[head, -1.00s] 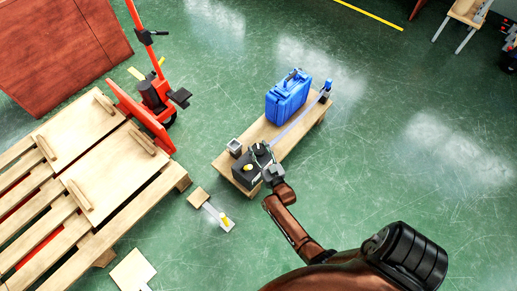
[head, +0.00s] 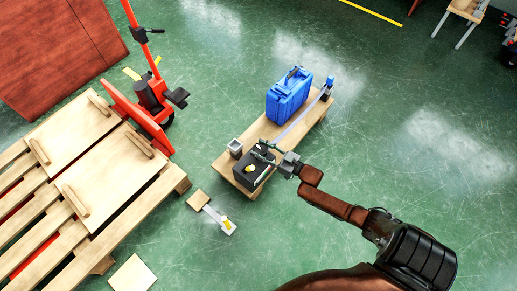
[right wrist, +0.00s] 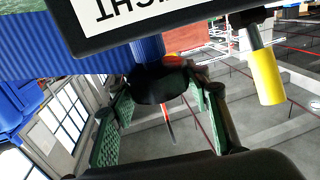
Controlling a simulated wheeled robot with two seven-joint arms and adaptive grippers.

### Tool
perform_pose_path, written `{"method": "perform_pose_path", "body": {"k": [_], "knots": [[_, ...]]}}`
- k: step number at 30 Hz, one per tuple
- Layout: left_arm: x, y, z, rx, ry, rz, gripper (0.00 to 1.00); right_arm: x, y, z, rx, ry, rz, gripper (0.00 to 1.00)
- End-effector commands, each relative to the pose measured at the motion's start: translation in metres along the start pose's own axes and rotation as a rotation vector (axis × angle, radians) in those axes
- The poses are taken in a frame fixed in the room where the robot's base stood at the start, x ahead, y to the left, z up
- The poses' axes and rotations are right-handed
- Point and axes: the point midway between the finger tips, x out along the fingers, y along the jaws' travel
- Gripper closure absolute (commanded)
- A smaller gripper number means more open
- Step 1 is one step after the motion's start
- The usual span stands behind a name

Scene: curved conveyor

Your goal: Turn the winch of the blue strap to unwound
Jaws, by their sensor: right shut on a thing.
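The winch is a black box (head: 243,178) with a yellow knob, at the near left end of a wooden bench. The pale blue strap (head: 297,124) runs from it along the bench to a blue-topped post (head: 329,84). My right gripper (head: 264,152) reaches in from the right at the winch's upper edge. In the right wrist view, my right gripper (right wrist: 162,112) has its green-padded fingers around a dark round piece (right wrist: 160,86), seemingly the winch's handle. The ribbed blue strap (right wrist: 45,62) and a label with upside-down letters (right wrist: 125,12) show above. My left gripper is not seen.
A blue case (head: 286,100) stands on the bench (head: 316,113). A small grey container (head: 235,147) stands beside the winch. A pallet (head: 140,205) and an orange pallet jack (head: 150,95) are on the left.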

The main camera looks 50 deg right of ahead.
Motion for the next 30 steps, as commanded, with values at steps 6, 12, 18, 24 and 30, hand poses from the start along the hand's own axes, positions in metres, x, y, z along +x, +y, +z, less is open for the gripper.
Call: {"method": "perform_pose_path", "body": {"k": [6,12,18,24,30], "knots": [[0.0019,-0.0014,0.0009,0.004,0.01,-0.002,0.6,-0.0001,-0.0002,0.0008,0.001,-0.002,-0.018,0.81],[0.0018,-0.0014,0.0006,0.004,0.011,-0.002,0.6,0.0001,-0.0001,0.0003,0.001,-0.001,-0.017,0.81],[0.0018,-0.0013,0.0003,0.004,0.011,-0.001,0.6,0.0002,-0.0002,0.0002,0.0,-0.001,-0.017,0.48],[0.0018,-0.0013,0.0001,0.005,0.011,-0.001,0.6,0.0003,-0.0002,-0.0001,0.0,0.0,-0.017,0.38],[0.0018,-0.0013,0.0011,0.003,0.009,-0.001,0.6,0.0,-0.0001,-0.0001,0.0,0.0,-0.017,0.38]]}}
